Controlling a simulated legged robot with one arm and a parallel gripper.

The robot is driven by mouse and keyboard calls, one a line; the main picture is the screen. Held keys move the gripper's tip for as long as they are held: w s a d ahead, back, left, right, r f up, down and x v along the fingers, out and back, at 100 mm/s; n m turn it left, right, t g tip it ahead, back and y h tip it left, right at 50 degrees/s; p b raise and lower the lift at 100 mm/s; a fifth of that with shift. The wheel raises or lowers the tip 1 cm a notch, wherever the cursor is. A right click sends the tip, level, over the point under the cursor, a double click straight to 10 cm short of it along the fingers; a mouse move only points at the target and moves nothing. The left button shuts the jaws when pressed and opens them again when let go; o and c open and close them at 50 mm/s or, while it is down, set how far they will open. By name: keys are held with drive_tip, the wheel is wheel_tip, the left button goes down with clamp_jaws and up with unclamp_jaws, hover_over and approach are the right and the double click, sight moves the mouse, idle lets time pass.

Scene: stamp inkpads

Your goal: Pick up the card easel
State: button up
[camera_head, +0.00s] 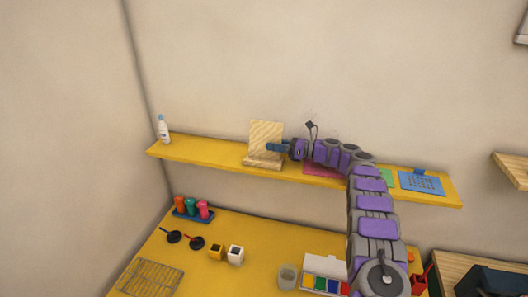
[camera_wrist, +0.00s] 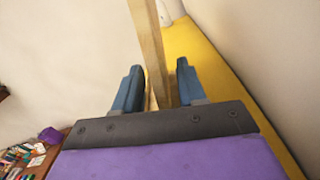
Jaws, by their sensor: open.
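The card easel (camera_head: 266,134) is a light wooden stand with an upright back and a flat base. It stands on the yellow wall shelf, left of its middle. My gripper (camera_head: 275,147) reaches it from the right, with its blue fingers by the right edge of the back. In the wrist view the easel's back (camera_wrist: 148,40) shows edge-on as a narrow wooden strip running between the two blue fingers of my gripper (camera_wrist: 157,75). The fingers are open, one on each side, with a gap visible on both sides. The easel's base is out of the wrist view.
The yellow shelf (camera_head: 205,154) also holds a white bottle (camera_head: 163,130) at its left end and a blue sheet (camera_head: 421,183) at its right. A pink sheet (camera_head: 322,170) lies under my arm. The yellow table below holds stamps, inkpads (camera_head: 325,284) and a wire rack (camera_head: 151,276).

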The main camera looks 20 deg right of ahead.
sight(264, 145)
drive_tip(key=shift+w+x, duration=0.2)
drive_tip(key=shift+x, duration=1.15)
drive_tip(key=shift+d, duration=0.1)
clamp_jaws()
